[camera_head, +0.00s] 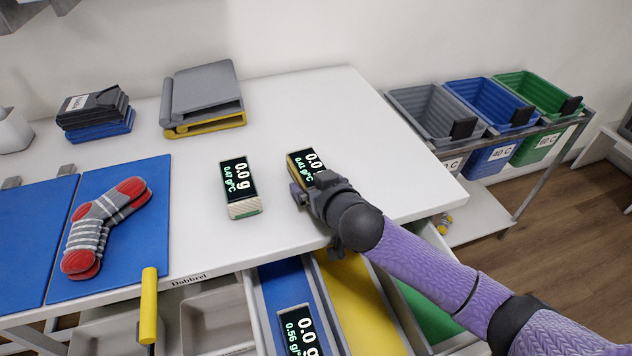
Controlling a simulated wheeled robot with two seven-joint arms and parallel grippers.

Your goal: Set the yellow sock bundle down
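My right gripper (312,187) is over the white table (270,105), near its front edge. It is at the near end of a small block with a lit display (303,162) and a yellowish side. The gripper hides that end, so I cannot tell whether its fingers are shut on the block or only beside it. I cannot make out a yellow sock bundle for certain. A pair of grey striped socks with red toes and heels (98,225) lies on a blue mat (150,180) at the left. My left gripper is not in view.
A similar display block (238,190) stands left of the gripper. Grey and yellow folded items (203,95) lie at the back. Open drawers with blue (275,288) and yellow (350,300) compartments stick out below the table edge. Grey, blue and green bins (535,93) stand right.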

